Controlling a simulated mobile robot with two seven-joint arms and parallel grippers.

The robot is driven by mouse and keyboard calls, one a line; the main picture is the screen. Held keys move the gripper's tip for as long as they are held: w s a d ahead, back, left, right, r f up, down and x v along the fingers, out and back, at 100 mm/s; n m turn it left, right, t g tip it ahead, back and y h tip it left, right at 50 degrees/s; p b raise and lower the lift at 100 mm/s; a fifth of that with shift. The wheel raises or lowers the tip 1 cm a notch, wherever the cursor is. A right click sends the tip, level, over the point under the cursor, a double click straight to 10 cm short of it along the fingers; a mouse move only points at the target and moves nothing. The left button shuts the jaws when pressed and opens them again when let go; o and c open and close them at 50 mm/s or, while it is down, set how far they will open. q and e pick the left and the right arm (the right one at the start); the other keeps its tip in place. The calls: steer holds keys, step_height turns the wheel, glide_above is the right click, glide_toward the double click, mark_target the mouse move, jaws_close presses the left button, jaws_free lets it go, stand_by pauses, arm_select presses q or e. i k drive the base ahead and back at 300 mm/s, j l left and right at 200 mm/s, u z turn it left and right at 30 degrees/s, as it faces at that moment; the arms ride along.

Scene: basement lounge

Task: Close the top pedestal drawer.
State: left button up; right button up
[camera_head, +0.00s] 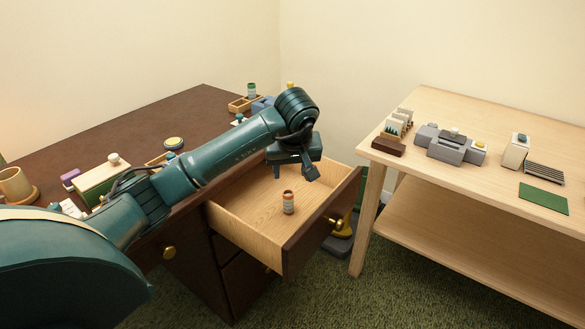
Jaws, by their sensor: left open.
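The top pedestal drawer (225,220) stands pulled out from the dark brown desk (203,98). It has a pale wood inside, a dark front (318,226) and a brass knob at the front. A small reddish-brown container (288,202) with a pale label stands upright on the drawer floor. My left gripper (309,176) is open above the far part of the drawer, fingers pointing down, and appears empty. My left arm crosses over the desk and hides part of its top and the drawer's back. My right gripper is not in view.
A light wood table (460,178) with a lower shelf stands to the right, holding a grey device (449,144) and a green mat (543,198). The desk top holds several small items, including a mug (14,185). Green carpet shows between the furniture.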

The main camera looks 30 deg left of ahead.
mark_target(247, 211)
steer(key=k, duration=1)
